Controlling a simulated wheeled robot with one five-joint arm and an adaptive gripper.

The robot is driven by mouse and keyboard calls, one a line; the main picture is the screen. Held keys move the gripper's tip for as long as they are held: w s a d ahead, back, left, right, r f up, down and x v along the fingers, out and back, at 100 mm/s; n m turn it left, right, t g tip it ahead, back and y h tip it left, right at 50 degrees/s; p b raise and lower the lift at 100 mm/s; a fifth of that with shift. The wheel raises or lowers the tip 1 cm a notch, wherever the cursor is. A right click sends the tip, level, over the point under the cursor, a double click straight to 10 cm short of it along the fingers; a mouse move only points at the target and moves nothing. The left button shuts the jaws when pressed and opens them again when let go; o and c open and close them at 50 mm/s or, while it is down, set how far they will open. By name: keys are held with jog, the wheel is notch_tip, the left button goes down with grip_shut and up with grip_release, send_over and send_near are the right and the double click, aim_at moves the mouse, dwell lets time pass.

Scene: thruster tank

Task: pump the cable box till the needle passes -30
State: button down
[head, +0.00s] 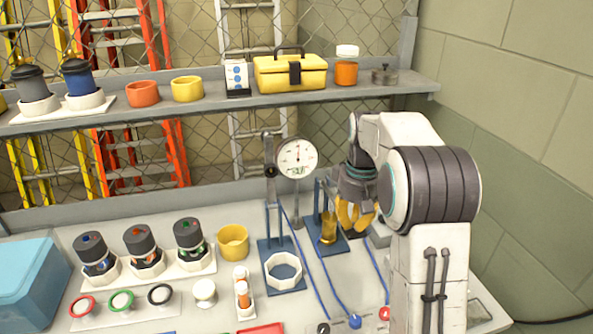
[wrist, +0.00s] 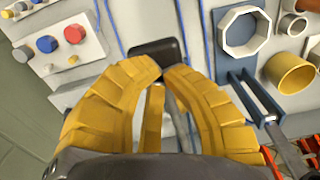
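I cannot tell which part is the cable box. My gripper (head: 355,220) hangs just right of an upright yellow cylinder (head: 328,229) on a blue stand. In the wrist view its yellow fingertips (wrist: 163,70) are close together at a dark block (wrist: 157,50); a grip cannot be confirmed.
A white octagonal ring (head: 283,272) on a blue base and a yellow cup (head: 233,242) stand left of my gripper. Several dark-capped units (head: 141,250) and a blue cooler (head: 30,285) are farther left. A shelf (head: 210,101) with a yellow toolbox (head: 290,72) runs above.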

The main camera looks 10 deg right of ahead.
notch_tip(320, 180, down, 8)
jog(key=b, duration=0.5)
notch_tip(320, 180, up, 14)
jog(key=p, duration=1.2)
jog(key=shift+f, duration=0.1)
jog(key=shift+f, duration=0.2)
notch_tip(320, 180, down, 13)
jog(key=b, duration=0.9)
notch_tip(320, 180, up, 13)
jog(key=p, duration=1.1)
jog(key=shift+r, duration=0.1)
jog(key=shift+r, duration=0.1)
